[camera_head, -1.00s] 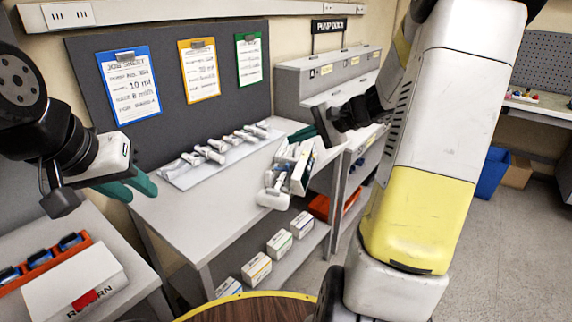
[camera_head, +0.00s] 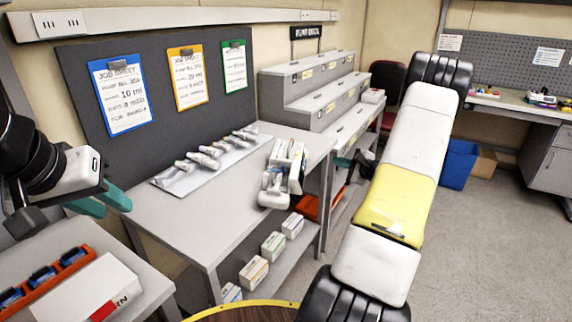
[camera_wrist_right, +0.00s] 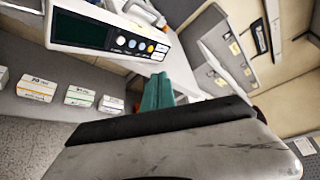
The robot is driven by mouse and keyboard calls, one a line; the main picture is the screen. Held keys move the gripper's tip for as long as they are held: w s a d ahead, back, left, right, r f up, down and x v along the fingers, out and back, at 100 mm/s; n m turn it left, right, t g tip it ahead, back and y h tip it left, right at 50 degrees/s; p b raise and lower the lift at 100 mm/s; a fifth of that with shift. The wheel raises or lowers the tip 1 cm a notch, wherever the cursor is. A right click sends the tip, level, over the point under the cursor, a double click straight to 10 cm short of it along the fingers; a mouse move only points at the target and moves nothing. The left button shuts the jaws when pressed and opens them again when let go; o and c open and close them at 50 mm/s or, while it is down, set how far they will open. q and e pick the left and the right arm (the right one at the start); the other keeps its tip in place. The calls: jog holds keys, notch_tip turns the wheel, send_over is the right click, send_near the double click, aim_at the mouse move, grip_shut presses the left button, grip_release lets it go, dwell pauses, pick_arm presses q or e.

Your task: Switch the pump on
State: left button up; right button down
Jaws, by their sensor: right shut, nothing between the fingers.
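The white pump (camera_head: 284,172) stands at the right end of the grey table. In the right wrist view, its front panel (camera_wrist_right: 100,36) shows a dark, blank-looking display (camera_wrist_right: 80,29) and a row of small round buttons (camera_wrist_right: 132,43), one of them orange. My right gripper (camera_wrist_right: 158,82) is shut and empty, its teal fingers pointing at the panel's button end; I cannot tell whether they touch. In the head view, the right gripper is mostly hidden, with a bit of teal right of the pump. My left gripper (camera_head: 102,203) is open and empty at the left, away from the pump.
Boxes (camera_head: 273,245) sit on the lower shelf. A white return box (camera_head: 85,283) and an orange rack are at front left. The table's front left is clear.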

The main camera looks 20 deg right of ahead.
jog(key=shift+a, duration=0.15)
jog(key=w+a+f, duration=0.3)
jog(key=w+a, duration=0.1)
jog(key=a, duration=0.3)
dwell(0.3)
jog(key=shift+a, duration=0.2)
dwell(1.7)
jog(key=shift+w+a+f, duration=0.1)
jog(key=shift+w+a, duration=0.05)
jog(key=shift+a, duration=0.1)
jog(key=shift+w+a+f, duration=0.1)
jog(key=shift+w+a, duration=0.05)
jog(key=shift+a, duration=0.15)
dwell(0.7)
jog(key=shift+d, duration=0.1)
jog(key=shift+s+d+r, duration=0.25)
jog(key=shift+s+d, duration=0.1)
jog(key=shift+d, duration=0.2)
jog(key=shift+s+d+r, duration=0.3)
jog(key=shift+s+d, duration=0.05)
jog(key=shift+d, duration=0.35)
jog(key=shift+s+d+r, duration=0.25)
jog(key=shift+s+d, duration=0.15)
jog(key=shift+d, duration=0.3)
jog(key=shift+s+d+r, duration=0.3)
jog(key=shift+s+d, duration=0.05)
jog(key=shift+d, duration=0.35)
